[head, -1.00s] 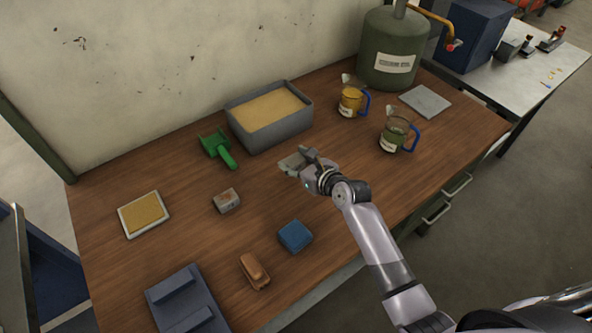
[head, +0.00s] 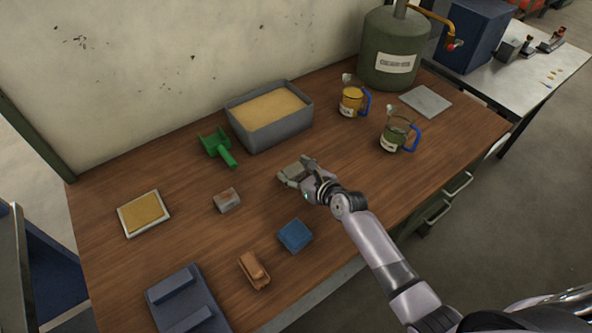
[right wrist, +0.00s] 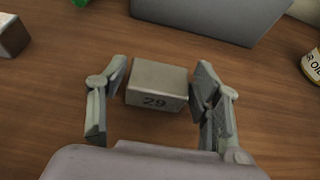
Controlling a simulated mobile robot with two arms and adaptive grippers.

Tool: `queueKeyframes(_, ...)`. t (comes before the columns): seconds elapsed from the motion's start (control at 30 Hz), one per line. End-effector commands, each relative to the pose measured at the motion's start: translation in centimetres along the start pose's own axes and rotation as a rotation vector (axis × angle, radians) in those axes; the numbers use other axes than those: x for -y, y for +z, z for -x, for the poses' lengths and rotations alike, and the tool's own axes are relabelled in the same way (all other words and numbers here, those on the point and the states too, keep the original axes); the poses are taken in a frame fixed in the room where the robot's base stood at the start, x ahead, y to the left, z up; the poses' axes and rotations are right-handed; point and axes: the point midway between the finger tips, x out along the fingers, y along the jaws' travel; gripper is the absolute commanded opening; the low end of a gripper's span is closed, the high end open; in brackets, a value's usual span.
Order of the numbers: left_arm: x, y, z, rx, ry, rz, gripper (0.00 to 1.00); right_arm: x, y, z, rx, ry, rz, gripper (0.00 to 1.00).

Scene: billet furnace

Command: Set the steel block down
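The steel block (head: 292,173) is a grey block on the wooden table, in front of the grey sand box. In the right wrist view the steel block (right wrist: 157,86) shows the number 29 on its near face. My right gripper (head: 296,172) is around it, with one finger on each side. In the right wrist view the fingers of my right gripper (right wrist: 160,82) stand apart from the block, with narrow gaps on both sides. The block looks level and rests on the table. My left gripper is not in view.
Another small block (head: 227,201) lies to the left, and a blue block (head: 295,236) lies nearer. The grey sand box (head: 284,127) and green scoop (head: 218,147) are behind. Two jugs stand to the right, one a glass jug (head: 397,134). Bare wood surrounds the block.

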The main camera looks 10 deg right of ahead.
Motion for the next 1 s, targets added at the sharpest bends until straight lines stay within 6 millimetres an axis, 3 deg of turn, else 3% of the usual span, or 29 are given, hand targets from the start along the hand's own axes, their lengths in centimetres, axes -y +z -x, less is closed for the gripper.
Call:
queueKeyframes(0.13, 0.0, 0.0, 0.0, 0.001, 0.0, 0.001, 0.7, 0.0, 0.0, 0.0, 0.0, 0.0, 0.001, 0.7)
queueKeyframes(0.53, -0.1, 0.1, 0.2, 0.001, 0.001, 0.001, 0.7, 0.0, 0.2, 0.6, 0.0, 0.0, 0.001, 0.7)
queueKeyframes(0.67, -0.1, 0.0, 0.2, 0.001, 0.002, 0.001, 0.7, -0.1, 0.1, 2.4, -0.001, 0.0, -0.001, 0.7)
queueKeyframes(1.0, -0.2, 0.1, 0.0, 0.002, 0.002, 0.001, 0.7, 0.0, 0.1, 9.0, 0.0, -0.001, 0.001, 0.7)
